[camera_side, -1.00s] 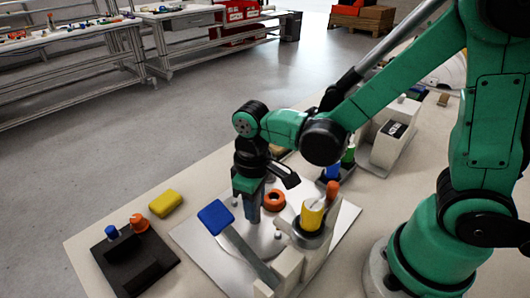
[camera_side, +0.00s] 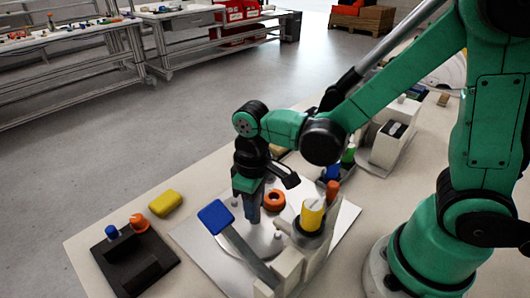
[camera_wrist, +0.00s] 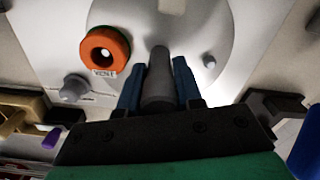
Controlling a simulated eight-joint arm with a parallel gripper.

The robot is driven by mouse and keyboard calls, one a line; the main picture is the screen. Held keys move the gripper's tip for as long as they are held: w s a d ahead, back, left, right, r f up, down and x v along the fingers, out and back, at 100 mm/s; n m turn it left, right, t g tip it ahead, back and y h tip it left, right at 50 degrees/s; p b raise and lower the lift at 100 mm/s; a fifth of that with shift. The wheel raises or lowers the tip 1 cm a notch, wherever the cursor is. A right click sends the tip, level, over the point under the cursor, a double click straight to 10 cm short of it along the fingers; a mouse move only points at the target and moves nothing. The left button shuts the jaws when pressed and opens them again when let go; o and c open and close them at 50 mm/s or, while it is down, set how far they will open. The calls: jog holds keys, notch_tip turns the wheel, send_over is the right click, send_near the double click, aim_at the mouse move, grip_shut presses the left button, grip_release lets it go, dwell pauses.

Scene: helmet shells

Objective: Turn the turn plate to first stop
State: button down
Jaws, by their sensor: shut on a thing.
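The turn plate (camera_side: 240,238) is a round, light metal disc on a flat square base plate. It also fills the top of the wrist view (camera_wrist: 195,30). A grey upright post (camera_wrist: 160,70) stands on it. My gripper (camera_side: 253,214) points down over the disc, and its two blue fingers (camera_wrist: 158,90) are shut on the post from both sides. An orange ring (camera_side: 274,200) sits on the disc to the right of my fingers; in the wrist view it is at upper left (camera_wrist: 105,50), with a small label. The post's foot is partly hidden.
A blue pad on a grey bar (camera_side: 216,216) reaches over the plate's near left side. A yellow cylinder (camera_side: 312,214) stands on a light block at right. A black holder (camera_side: 135,262) and a yellow block (camera_side: 165,203) lie at left. A small grey knob (camera_wrist: 72,88) shows beside the disc.

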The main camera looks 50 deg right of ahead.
jog(key=shift+m, duration=2.3)
jog(key=shift+w+m, duration=0.1)
jog(key=shift+m, duration=6.6)
jog(key=c, duration=0.6)
grip_release()
